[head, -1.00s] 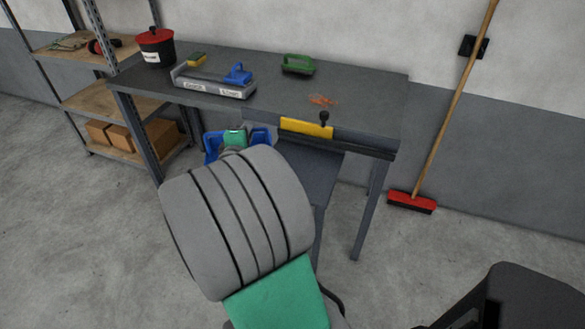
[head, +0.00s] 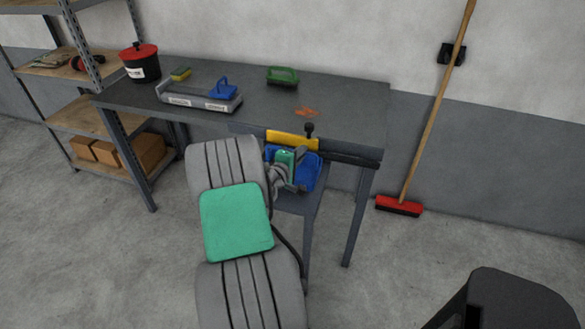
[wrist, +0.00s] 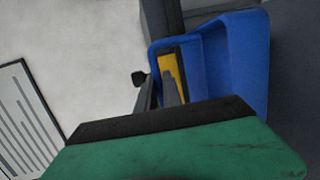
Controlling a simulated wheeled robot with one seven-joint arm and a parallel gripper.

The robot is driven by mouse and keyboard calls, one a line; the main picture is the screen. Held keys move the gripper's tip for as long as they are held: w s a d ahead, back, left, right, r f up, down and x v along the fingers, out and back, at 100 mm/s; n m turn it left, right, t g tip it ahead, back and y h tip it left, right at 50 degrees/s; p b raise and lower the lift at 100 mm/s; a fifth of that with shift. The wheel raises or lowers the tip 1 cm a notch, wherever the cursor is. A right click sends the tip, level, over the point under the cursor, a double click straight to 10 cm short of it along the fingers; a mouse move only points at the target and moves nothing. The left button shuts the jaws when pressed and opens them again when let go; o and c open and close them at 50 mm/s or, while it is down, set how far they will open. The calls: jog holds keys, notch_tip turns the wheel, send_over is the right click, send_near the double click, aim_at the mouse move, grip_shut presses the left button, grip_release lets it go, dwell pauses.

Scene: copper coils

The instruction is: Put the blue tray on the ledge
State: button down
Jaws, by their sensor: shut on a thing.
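The blue tray (head: 313,170) is at the front of the workbench, just below its top edge and beside the yellow block. It also fills the right part of the wrist view (wrist: 248,60). My gripper (head: 297,160) is shut on the tray at its left side; the exact contact is hard to see. In the wrist view my fingers (wrist: 160,85) reach up beside the tray's wall. A narrow dark ledge (head: 352,159) runs along the bench front, partly hidden by the tray. A grey panel (head: 300,204) lies lower, under the tray.
A broom (head: 398,206) leans right.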

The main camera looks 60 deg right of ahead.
jog(key=w+f, duration=0.1)
jog(key=f, duration=0.1)
jog(key=w+f, duration=0.2)
jog(key=shift+d, duration=0.4)
notch_tip(320, 180, down, 2)
jog(key=shift+f, duration=0.55)
jog(key=c, duration=1.5)
grip_release()
